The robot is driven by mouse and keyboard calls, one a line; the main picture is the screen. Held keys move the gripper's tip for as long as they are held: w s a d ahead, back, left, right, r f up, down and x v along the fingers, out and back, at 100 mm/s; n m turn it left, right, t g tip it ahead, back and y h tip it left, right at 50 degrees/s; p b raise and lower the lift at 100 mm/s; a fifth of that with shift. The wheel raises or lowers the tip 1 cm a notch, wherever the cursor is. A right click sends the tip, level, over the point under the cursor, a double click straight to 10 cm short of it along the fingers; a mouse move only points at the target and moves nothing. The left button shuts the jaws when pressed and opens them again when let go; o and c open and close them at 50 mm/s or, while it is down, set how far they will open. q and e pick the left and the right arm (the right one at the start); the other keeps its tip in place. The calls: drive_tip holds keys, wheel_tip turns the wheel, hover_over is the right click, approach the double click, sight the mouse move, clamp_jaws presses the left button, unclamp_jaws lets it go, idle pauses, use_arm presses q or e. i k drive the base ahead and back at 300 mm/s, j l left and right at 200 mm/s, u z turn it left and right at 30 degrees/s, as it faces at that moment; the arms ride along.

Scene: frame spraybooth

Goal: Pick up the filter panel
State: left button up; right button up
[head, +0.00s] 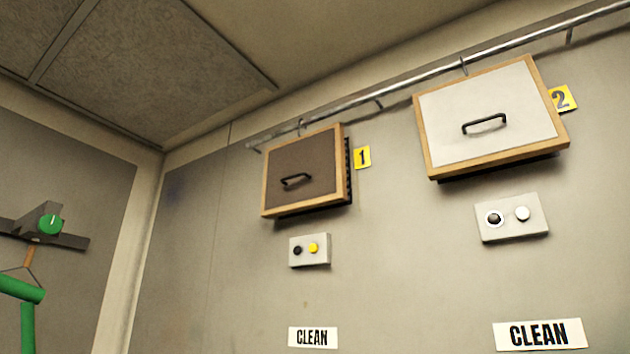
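Two wood-framed panels with black handles sit on the wall, and either could be the filter panel. The brown-faced panel (316,160) is by the yellow label 1, with a dark edge showing at its right side. The white-faced panel (480,100) is to the right by the yellow label 2 and appears larger. Each has one handle, the brown panel's handle (296,179) and the white panel's handle (485,124). Neither of my grippers is in view, and nothing touches the panels.
A metal rail (420,78) with hooks runs above the panels. Button boxes (310,249) and (512,217) sit below them, over CLEAN signs (312,337). At the left, a green tubular object (22,290) hangs from a bracket with a green knob (49,224).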

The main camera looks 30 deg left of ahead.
sight(300, 160)
drive_tip(key=i+j, duration=0.1)
drive_tip(key=j, duration=0.3)
drive_tip(key=i+j, duration=0.15)
drive_tip(key=j, duration=0.25)
drive_tip(key=i+j, duration=0.1)
drive_tip(key=j, duration=0.35)
drive_tip(key=i+j, duration=0.1)
drive_tip(key=j, duration=0.3)
